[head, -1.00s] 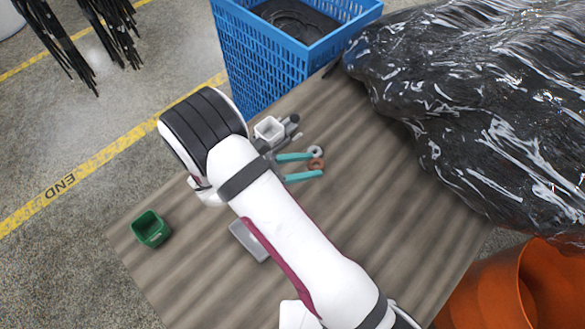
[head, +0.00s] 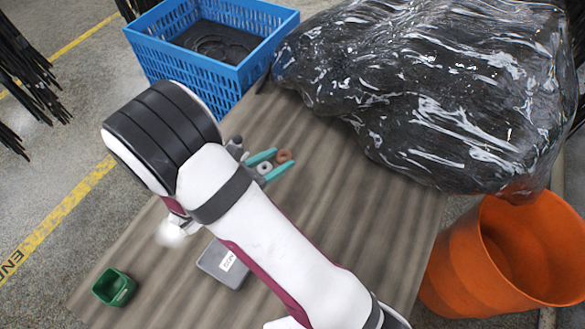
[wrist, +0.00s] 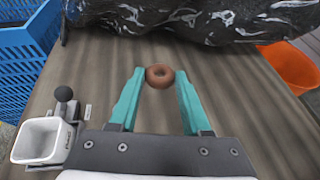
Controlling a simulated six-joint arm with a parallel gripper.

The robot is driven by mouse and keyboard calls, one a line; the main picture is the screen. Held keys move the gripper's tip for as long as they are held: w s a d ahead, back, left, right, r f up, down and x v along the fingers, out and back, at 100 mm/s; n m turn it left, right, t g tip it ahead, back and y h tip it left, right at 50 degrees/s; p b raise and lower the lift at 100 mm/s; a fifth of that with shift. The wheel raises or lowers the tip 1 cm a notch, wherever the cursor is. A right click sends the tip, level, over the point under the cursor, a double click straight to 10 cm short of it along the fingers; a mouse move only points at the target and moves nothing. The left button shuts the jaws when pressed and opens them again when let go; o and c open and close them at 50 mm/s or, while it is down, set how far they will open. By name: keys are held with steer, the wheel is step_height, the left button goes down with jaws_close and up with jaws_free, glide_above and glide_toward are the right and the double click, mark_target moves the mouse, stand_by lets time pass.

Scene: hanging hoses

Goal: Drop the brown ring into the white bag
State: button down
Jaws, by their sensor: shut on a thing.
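The brown ring (wrist: 160,76) sits between the teal fingertips of my gripper (wrist: 159,78) in the wrist view, and the jaws are shut on it. In the head view the brown ring (head: 285,156) shows at the ends of the fingers (head: 279,164), over the wooden table. How high it is above the table is hard to tell. I make out no white bag. A small white open-topped container (wrist: 40,141) stands at lower left in the wrist view, beside a grey part with a dark knob (wrist: 63,94); my arm hides the container in the head view.
A grey labelled box (head: 224,264) and a green cup (head: 114,287) are on the table (head: 350,220). A blue crate (head: 190,60), shiny black plastic heap (head: 430,90) and orange bin (head: 470,270) stand around it.

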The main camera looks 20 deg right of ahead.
steer(key=w+a+r+n+t+y, duration=0.1)
steer(key=w+a+n+t+y, duration=0.55)
steer(key=a, duration=0.65)
steer(key=shift+g, duration=0.75)
steer(key=f, duration=0.1)
steer(key=w+f, duration=0.1)
steer(key=f, duration=0.1)
steer(key=w+f, duration=0.1)
steer(key=shift+f, duration=0.9)
steer(key=shift+c, duration=1.4)
jaws_free()
steer(key=shift+s, duration=0.1)
